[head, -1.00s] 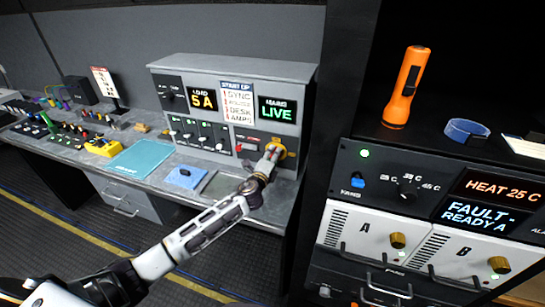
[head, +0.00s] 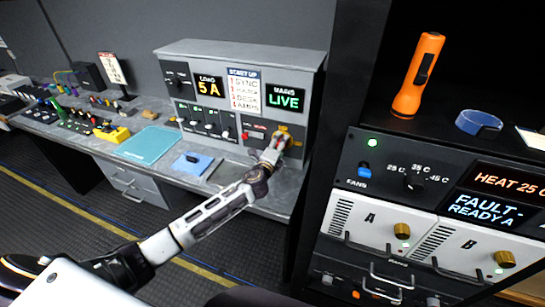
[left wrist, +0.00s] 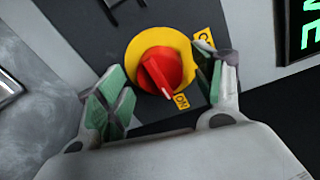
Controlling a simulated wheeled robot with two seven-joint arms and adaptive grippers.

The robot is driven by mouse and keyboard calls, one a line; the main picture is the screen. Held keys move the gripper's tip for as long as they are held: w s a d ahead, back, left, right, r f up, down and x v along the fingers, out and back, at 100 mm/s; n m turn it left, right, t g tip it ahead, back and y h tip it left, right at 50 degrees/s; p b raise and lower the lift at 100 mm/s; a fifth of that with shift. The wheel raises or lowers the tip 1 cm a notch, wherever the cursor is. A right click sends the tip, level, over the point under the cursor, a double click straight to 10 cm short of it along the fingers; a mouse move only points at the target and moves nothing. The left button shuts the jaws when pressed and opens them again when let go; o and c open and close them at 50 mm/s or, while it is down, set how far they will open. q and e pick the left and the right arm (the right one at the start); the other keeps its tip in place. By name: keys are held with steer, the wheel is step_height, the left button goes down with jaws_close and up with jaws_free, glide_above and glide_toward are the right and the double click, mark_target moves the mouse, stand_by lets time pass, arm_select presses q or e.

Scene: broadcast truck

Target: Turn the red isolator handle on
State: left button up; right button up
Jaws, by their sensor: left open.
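The red isolator handle (left wrist: 158,73) sits on a round yellow plate (left wrist: 150,45) on a dark panel. Its white-marked end points down and right in the left wrist view, beside the yellow ON label (left wrist: 181,100). A second yellow label (left wrist: 205,36) at upper right is partly hidden by a finger. My left gripper (left wrist: 162,92) is open, with its green-padded fingers apart on either side of the handle; I see no grip on it. In the head view my left gripper (head: 273,150) is at the panel, covering most of the handle. My right gripper is out of view.
The MAINS display (head: 284,99) reads LIVE, and the LOAD display (head: 208,88) reads 5 A. A blue pad (head: 191,165) lies on the desk below the console. A black rack (head: 340,210) with an orange torch (head: 417,76) stands close on the right.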

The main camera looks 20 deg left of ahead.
arm_select(q)
steer(key=s, duration=1.1)
steer(key=shift+s+a+r, duration=0.2)
steer(key=shift+s+r, duration=0.1)
steer(key=shift+r, duration=0.1)
stand_by(0.6)
